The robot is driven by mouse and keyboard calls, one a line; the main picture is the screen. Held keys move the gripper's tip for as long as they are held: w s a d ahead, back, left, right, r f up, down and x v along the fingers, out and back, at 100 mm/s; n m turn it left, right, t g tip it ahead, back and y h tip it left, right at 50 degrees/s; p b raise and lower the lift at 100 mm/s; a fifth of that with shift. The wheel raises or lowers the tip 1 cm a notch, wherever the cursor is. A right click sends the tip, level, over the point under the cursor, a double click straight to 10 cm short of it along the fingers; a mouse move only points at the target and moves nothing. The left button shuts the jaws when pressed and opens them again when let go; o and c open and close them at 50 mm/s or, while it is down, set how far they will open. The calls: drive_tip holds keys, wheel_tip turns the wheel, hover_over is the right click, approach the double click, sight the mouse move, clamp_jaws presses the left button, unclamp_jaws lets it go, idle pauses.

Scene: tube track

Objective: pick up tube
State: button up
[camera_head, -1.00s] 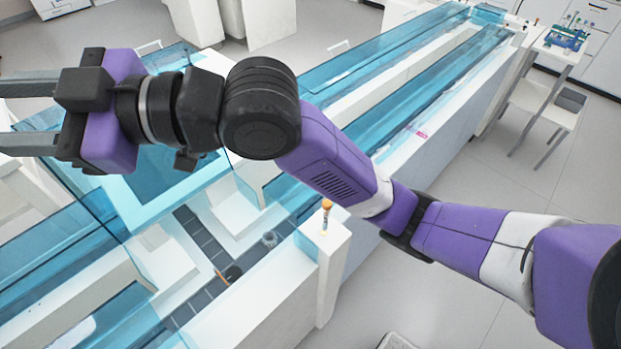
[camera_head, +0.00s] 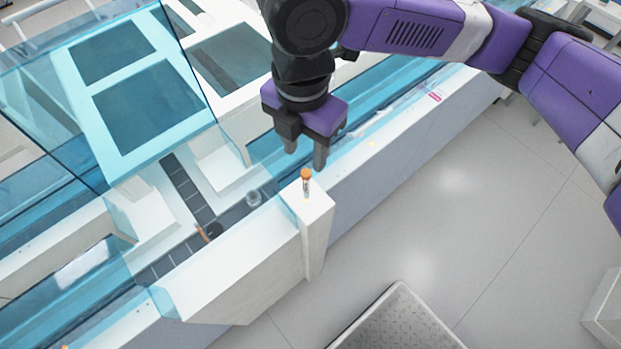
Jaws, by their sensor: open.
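A small tube (camera_head: 306,184) with an orange cap stands upright on top of a white post (camera_head: 317,228) at the front side of the track. My gripper (camera_head: 305,157) points down just above and behind the tube in the picture. Its two fingers are apart, with nothing seen between them. The fingertips appear a little above the orange cap; the exact gap in depth is hard to tell.
The white track machine (camera_head: 230,282) has blue see-through covers (camera_head: 140,75) and a dark conveyor (camera_head: 187,190). A clear round object (camera_head: 253,198) and an orange-brown item (camera_head: 203,233) sit by the conveyor. Open floor (camera_head: 430,225) lies to the right.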

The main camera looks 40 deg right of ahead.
sight(305, 173)
wheel_tip(305, 173, down, 8)
drive_tip(key=shift+s+a+r+p, duration=0.1)
drive_tip(key=shift+s+r+p, duration=0.05)
drive_tip(key=shift+r+p, duration=0.15)
drive_tip(key=shift+c, duration=0.2)
clamp_jaws()
